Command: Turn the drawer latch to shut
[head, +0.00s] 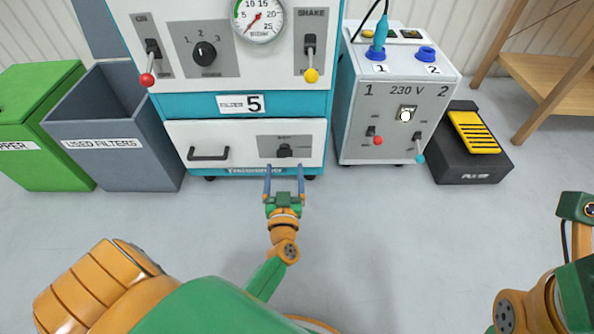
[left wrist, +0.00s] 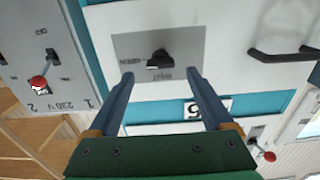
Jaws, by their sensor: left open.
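The drawer (head: 245,144) is a white front low on the teal and white machine, and it looks closed. Its latch (head: 284,150) is a small black knob on a grey plate at the drawer's right side. The latch also shows in the left wrist view (left wrist: 160,59), ahead of my fingers. My left gripper (head: 285,168) is open, its two blue fingers pointing at the latch from just in front and below, apart from it. In the left wrist view my gripper (left wrist: 161,76) has the knob between its finger lines. My right arm shows at the right edge; its fingers are out of view.
The black drawer handle (head: 208,153) sticks out left of the latch. A grey used-filters bin (head: 115,130) and a green bin (head: 40,120) stand left. A 230 V box (head: 400,95) and a black pedal (head: 472,145) stand right. The floor in front is clear.

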